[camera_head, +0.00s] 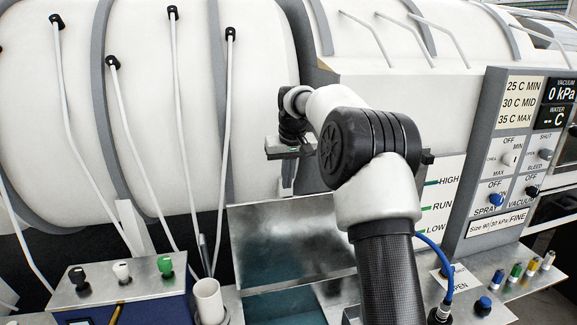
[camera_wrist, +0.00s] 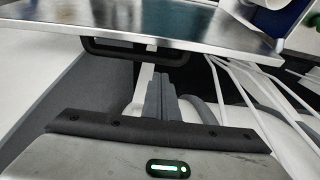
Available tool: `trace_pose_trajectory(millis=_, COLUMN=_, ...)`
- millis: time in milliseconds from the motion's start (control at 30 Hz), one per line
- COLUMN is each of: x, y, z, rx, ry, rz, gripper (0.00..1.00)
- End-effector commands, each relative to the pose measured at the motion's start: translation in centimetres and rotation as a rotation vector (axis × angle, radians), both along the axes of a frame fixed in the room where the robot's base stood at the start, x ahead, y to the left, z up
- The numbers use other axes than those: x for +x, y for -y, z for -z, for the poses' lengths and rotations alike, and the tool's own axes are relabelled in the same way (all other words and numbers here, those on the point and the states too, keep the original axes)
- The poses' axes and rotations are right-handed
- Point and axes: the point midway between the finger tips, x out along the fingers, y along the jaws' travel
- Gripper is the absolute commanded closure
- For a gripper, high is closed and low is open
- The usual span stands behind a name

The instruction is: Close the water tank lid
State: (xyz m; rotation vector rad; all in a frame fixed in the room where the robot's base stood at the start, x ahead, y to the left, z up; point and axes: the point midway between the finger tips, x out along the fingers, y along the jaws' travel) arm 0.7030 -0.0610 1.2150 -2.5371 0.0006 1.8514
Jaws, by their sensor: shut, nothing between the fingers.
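The water tank lid (camera_head: 290,240) is a shiny metal panel standing raised at the back of the tank opening in the head view. In the wrist view the lid (camera_wrist: 130,20) crosses the top as a metal sheet, with a black bar handle (camera_wrist: 120,52) along its edge. My gripper (camera_head: 288,186) points down by the lid's upper edge in the head view. In the wrist view its fingers (camera_wrist: 160,78) are shut and empty, with their tips close to the handle; I cannot tell whether they touch it. The tank (camera_head: 285,307) below holds bluish water.
A control panel (camera_head: 505,150) stands at the right, with knobs (camera_head: 515,273) on the ledge below. A switch box (camera_head: 120,285) and a white cup (camera_head: 208,298) are at the front left. White hoses (camera_head: 182,130) hang along the large white vessel (camera_head: 200,60) behind.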

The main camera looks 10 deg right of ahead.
Motion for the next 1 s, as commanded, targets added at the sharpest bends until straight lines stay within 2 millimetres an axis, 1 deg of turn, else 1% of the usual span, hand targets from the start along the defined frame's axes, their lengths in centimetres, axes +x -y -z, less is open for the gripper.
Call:
trace_pose_trajectory(millis=33, x=0.1, y=0.0, z=0.9, rx=0.0, ry=-0.003, rz=0.0, gripper=1.0)
trace_pose_trajectory(millis=67, x=-0.5, y=0.1, z=0.4, rx=-0.001, ry=0.003, rz=0.0, gripper=1.0)
trace_pose_trajectory(millis=100, x=-1.2, y=0.0, z=0.4, rx=-0.001, ry=0.001, rz=0.0, gripper=1.0)
trace_pose_trajectory(millis=200, x=-2.4, y=0.0, z=0.3, rx=0.0, ry=0.001, rz=-0.001, gripper=1.0)
trace_pose_trajectory(millis=400, x=-3.7, y=0.0, z=0.3, rx=0.0, ry=0.001, rz=-0.001, gripper=1.0)
trace_pose_trajectory(millis=767, x=-3.9, y=0.0, z=0.4, rx=0.0, ry=0.001, rz=-0.001, gripper=1.0)
trace_pose_trajectory(millis=1000, x=-4.2, y=0.0, z=0.7, rx=-0.001, ry=0.029, rz=-0.001, gripper=1.0)
